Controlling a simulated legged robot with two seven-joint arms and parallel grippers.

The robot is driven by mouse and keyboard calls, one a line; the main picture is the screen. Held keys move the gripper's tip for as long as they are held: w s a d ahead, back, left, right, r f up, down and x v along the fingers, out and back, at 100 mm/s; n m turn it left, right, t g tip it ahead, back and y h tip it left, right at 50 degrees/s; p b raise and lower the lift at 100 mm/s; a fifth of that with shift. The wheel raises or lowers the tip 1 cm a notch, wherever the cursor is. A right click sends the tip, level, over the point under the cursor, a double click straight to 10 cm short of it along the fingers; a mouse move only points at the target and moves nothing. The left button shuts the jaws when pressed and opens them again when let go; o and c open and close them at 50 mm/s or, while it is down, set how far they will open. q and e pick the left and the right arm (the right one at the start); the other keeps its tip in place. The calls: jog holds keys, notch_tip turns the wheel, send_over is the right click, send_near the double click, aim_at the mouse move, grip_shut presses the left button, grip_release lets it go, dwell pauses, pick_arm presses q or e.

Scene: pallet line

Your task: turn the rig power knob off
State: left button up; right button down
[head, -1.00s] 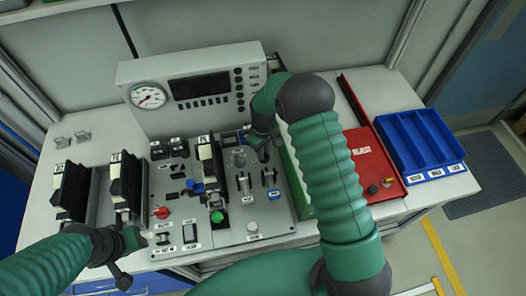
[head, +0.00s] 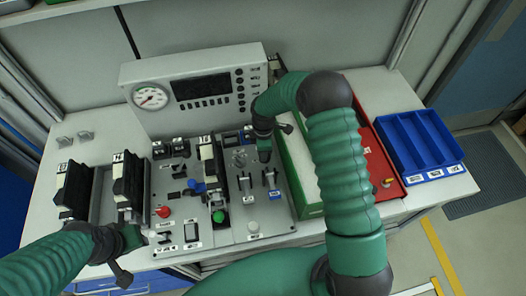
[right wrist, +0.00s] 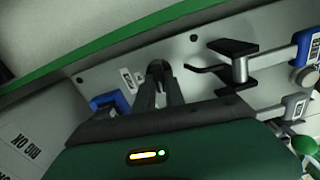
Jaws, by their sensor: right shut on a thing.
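My right gripper (head: 264,156) points down at the right side of the grey control panel (head: 222,226). In the right wrist view its dark fingers (right wrist: 163,84) are shut on a small dark knob (right wrist: 157,68) beside a white label (right wrist: 129,80). The fingers hide much of the knob, and I cannot read its label or its setting. My left gripper (head: 125,258) is low at the left, near the panel's front corner; its jaws are unclear.
A gauge box (head: 195,90) stands behind the panel. Levers with blue parts (head: 273,192) lie close to the right gripper. A red case (head: 382,168) and a blue tray (head: 420,147) are at the right. Black clamps (head: 75,190) stand at the left.

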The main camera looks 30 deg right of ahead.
jog(key=shift+d+n, duration=0.1)
jog(key=shift+n, duration=0.5)
jog(key=c, duration=1.4)
grip_release()
notch_tip(320, 180, up, 17)
jog(key=b, duration=0.1)
jog(key=shift+f, duration=0.15)
